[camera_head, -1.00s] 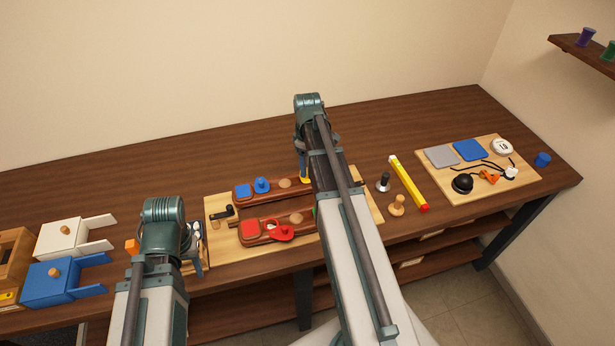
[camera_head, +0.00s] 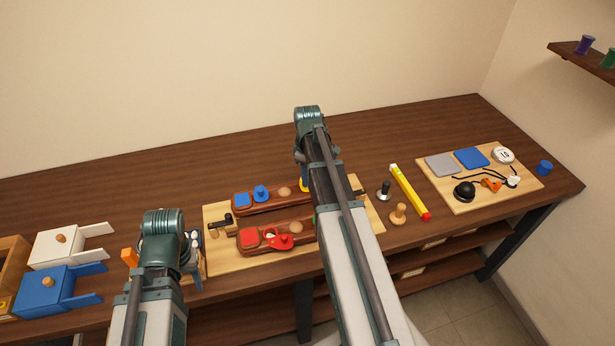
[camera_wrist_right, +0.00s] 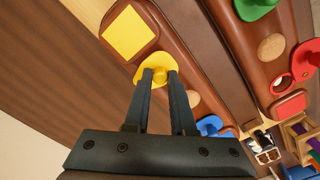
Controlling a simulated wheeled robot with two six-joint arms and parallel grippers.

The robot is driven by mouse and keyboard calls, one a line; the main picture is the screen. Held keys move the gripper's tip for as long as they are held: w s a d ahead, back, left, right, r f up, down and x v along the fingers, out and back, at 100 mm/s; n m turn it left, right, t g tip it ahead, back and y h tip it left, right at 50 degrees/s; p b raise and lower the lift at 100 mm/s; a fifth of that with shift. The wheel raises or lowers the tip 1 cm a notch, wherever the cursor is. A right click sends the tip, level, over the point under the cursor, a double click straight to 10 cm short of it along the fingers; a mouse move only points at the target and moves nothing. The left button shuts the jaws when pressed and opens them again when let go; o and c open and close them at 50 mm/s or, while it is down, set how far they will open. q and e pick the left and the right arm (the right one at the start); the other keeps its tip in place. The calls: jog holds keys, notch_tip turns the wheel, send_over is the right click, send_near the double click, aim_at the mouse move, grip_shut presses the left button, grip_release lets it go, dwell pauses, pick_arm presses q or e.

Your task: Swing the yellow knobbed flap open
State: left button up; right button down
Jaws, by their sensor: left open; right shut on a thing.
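The yellow knobbed flap (camera_wrist_right: 147,76) lies on the far brown beam beside a yellow square (camera_wrist_right: 130,33). My right gripper (camera_wrist_right: 160,74) is shut on its knob in the right wrist view. A bit of the flap (camera_head: 303,185) shows in the head view, where my right arm covers most of that end and the right gripper's tips. Whether a hole lies under the flap cannot be seen. My left gripper (camera_head: 194,262) is open and empty by the board's left edge, partly hidden by its arm.
The far beam also bears a blue knobbed flap (camera_head: 261,192). The near beam bears a red flap (camera_head: 282,242), turned aside from a hole, and a green flap (camera_wrist_right: 254,8). A black latch (camera_head: 222,221) sits left.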

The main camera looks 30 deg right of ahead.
jog(key=m, duration=0.1)
jog(key=a+m, duration=0.1)
jog(key=m, duration=0.3)
jog(key=shift+w+a, duration=0.2)
jog(key=shift+w, duration=0.15)
jog(key=m, duration=0.2)
jog(key=w+m, duration=0.1)
jog(key=m, duration=0.1)
jog(key=a+m, duration=0.1)
jog(key=shift+w+m, duration=0.15)
jog(key=shift+m, duration=0.25)
jog(key=m, duration=0.1)
jog(key=w+m, duration=0.1)
jog(key=m, duration=0.3)
jog(key=shift+w, duration=0.3)
jog(key=shift+w+d+m, duration=0.1)
jog(key=shift+w+m, duration=0.2)
jog(key=shift+m, duration=0.95)
jog(key=shift+w+d+m, duration=0.1)
jog(key=shift+w+m, duration=0.2)
jog(key=shift+m, duration=0.95)
jog(key=c, duration=0.8)
grip_release()
jog(key=shift+o, duration=0.2)
